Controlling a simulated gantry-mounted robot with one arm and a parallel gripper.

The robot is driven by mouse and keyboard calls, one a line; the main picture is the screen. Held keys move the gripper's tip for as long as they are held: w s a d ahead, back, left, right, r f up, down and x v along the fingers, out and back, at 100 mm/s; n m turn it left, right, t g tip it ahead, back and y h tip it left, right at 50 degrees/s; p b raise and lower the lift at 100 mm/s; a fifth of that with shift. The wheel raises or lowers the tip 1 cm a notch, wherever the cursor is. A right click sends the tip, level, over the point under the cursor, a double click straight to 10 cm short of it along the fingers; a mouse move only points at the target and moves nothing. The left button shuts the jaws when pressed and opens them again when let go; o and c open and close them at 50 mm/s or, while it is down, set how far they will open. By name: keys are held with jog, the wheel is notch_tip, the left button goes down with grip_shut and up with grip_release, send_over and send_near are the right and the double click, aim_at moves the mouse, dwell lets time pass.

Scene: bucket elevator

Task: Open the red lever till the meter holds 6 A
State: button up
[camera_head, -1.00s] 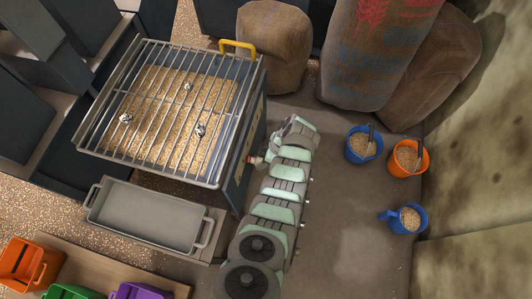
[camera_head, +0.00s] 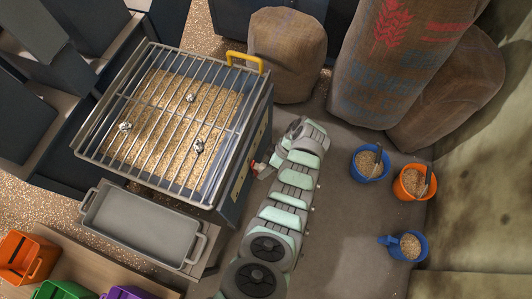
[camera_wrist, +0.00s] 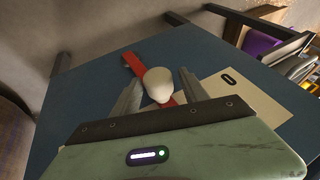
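The red lever (camera_wrist: 134,64) is a flat red bar with a pale round knob (camera_wrist: 158,84), set on a dark blue panel (camera_wrist: 90,75) in the wrist view. My gripper (camera_wrist: 158,78) is open, with one finger on each side of the knob and small gaps visible. In the head view, my gripper (camera_head: 260,169) is at the side of the grated bin, and only a small red bit of the lever shows beside it. A cream plate with a small dark window (camera_wrist: 228,78) is right of the lever; no meter reading can be made out.
The bin's metal grate (camera_head: 165,120) covers grain, with several shiny lumps on it. A grey tray (camera_head: 140,228) is below it. Blue (camera_head: 369,163) and orange (camera_head: 412,182) buckets of grain stand right of my arm, near large sacks (camera_head: 385,60). Floor between is clear.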

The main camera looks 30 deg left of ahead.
jog(key=shift+o, duration=0.6)
jog(key=p+v, duration=0.3)
jog(key=v, duration=0.8)
jog(key=shift+a+f, duration=0.1)
